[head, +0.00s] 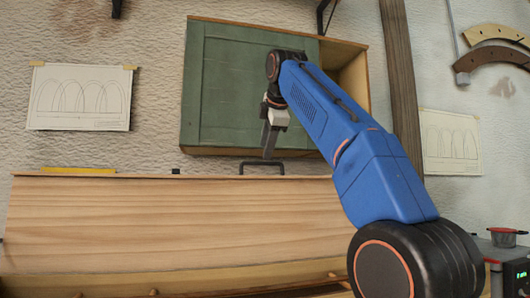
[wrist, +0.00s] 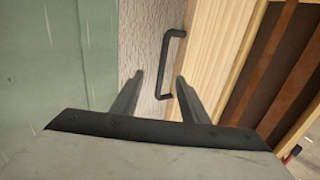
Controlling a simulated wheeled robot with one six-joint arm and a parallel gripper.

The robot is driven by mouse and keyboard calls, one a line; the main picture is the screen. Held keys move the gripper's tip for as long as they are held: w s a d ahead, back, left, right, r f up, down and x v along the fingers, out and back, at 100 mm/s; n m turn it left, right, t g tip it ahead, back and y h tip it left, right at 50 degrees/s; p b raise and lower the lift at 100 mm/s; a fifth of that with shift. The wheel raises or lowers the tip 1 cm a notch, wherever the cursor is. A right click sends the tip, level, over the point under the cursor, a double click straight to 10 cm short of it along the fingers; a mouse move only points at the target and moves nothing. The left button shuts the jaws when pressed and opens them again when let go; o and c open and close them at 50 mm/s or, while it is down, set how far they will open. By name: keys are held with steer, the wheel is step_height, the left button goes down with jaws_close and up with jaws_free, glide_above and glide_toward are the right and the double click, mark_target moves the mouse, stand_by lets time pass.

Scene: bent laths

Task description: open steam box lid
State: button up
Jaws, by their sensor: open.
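The steam box lid (head: 170,215) is a wide pale wooden panel. It looks raised, with its broad face toward the head camera; the lid (wrist: 217,50) also shows in the wrist view. Its black bar handle (head: 262,165) stands above the lid's upper edge, against the wall. My gripper (head: 269,157) is open and empty, pointing down just above the handle. In the wrist view, the handle (wrist: 180,34) appears beyond the gap between the spread fingers of my gripper (wrist: 164,75). I see no contact with it.
A green-doored wall cabinet (head: 230,90) is close behind my gripper; its right side shows an open wooden interior. A dark post (head: 402,80) stands right of it. In the wrist view, brown laths (wrist: 272,60) lie in a dark space beside the lid.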

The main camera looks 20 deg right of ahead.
steer(key=shift+s+r, duration=0.3)
steer(key=shift+s, duration=0.05)
steer(key=s+r, duration=0.2)
steer(key=s, duration=1.2)
steer(key=shift+s, duration=0.1)
stand_by(0.5)
